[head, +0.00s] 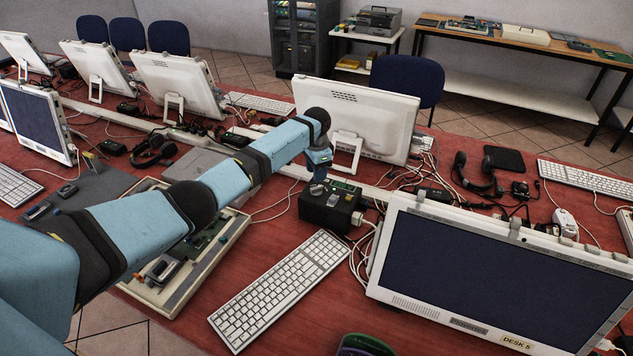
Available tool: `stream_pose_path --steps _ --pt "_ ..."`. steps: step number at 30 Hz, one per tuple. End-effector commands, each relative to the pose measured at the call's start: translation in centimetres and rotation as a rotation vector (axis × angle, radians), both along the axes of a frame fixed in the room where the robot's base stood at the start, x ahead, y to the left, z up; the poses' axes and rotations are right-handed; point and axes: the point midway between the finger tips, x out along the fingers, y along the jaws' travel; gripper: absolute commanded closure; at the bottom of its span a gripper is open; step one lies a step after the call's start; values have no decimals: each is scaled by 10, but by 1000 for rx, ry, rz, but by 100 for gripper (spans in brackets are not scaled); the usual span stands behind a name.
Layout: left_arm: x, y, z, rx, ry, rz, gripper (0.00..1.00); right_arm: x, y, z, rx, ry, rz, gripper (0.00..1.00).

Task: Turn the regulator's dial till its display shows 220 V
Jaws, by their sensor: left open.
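The regulator is a black box (325,213) on the red desk, between the white keyboard and the back of a white monitor. A small green display (346,187) shows on its top; its digits are too small to read. My left gripper (317,187) points down at the left part of the regulator's top, its arm coming in from the left. A small grey piece under the fingertips may be the dial; the gripper mostly hides it, and I cannot tell whether they touch. The left gripper is open. My right gripper is not in view.
A white keyboard (279,290) lies in front of the regulator and a white monitor (495,280) stands to its right. Another monitor (355,115) stands behind. Cables run beside the regulator. An open tray with a circuit board (178,290) lies under my left arm.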

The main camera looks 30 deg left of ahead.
Motion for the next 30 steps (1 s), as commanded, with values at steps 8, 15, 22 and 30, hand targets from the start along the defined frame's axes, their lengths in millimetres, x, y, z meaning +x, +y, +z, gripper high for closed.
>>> stream_pose_path --steps 8,15,22,30 --pt "0 0 58 0 -1 0 60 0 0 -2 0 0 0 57" --pt "0 0 79 0 1 0 60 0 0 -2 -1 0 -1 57" --pt "0 0 80 0 1 0 60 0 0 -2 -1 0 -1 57" --pt "0 0 80 0 1 0 60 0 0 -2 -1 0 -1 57"
